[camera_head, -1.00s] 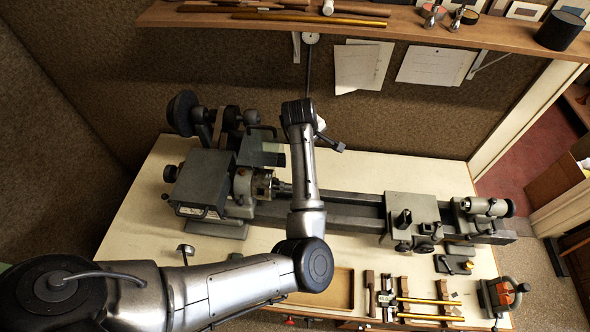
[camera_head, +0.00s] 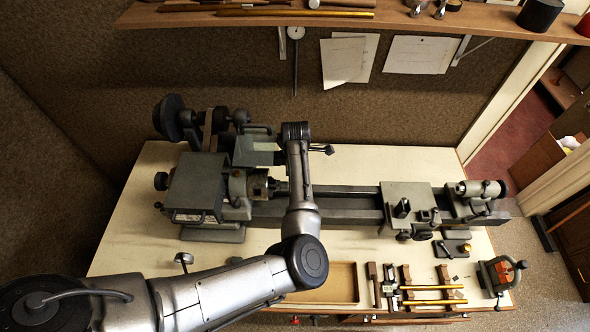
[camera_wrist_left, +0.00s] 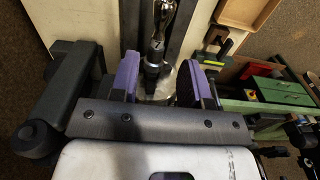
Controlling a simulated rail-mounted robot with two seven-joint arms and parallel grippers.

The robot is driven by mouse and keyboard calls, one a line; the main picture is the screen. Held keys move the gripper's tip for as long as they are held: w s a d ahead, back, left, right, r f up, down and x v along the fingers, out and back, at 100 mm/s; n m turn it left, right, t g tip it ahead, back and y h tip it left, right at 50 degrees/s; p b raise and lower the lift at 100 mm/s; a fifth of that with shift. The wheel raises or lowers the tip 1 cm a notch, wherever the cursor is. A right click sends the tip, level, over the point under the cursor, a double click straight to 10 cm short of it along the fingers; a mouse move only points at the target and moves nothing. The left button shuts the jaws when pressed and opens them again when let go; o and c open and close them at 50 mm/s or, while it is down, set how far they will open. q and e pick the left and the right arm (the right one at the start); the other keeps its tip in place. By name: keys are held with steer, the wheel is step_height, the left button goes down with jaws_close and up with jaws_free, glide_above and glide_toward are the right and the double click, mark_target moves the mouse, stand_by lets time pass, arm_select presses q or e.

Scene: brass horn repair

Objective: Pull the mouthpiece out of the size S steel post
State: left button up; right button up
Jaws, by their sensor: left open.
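My left gripper (camera_wrist_left: 159,66) is open in the left wrist view, its two purple-padded fingers apart. Between and just beyond the fingers is a dark, stepped round piece (camera_wrist_left: 153,62) with a shiny silver piece (camera_wrist_left: 164,16) in line above it. They may be the steel post and the mouthpiece, but I cannot tell for sure. I cannot tell whether either pad touches anything. In the head view my left arm stands over the lathe bed, just right of the chuck (camera_head: 258,187), and hides what lies beneath. My right gripper is not in view.
The lathe (camera_head: 197,188) and its long bed (camera_head: 345,205) fill the middle of the bench. The carriage (camera_head: 407,197) and tailstock (camera_head: 470,190) stand right. A shallow wooden tray (camera_head: 352,268), brass rods (camera_head: 437,287) and a small vise (camera_head: 497,274) lie in front. A shelf (camera_head: 390,20) overhangs the back.

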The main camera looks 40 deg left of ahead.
arm_select(q)
step_height(320, 180, down, 4)
steer(key=b, duration=0.4)
steer(key=shift+f, duration=0.25)
steer(key=shift+f+b, duration=0.4)
steer(key=shift+f, duration=1.2)
jaws_close()
steer(key=shift+w, duration=0.1)
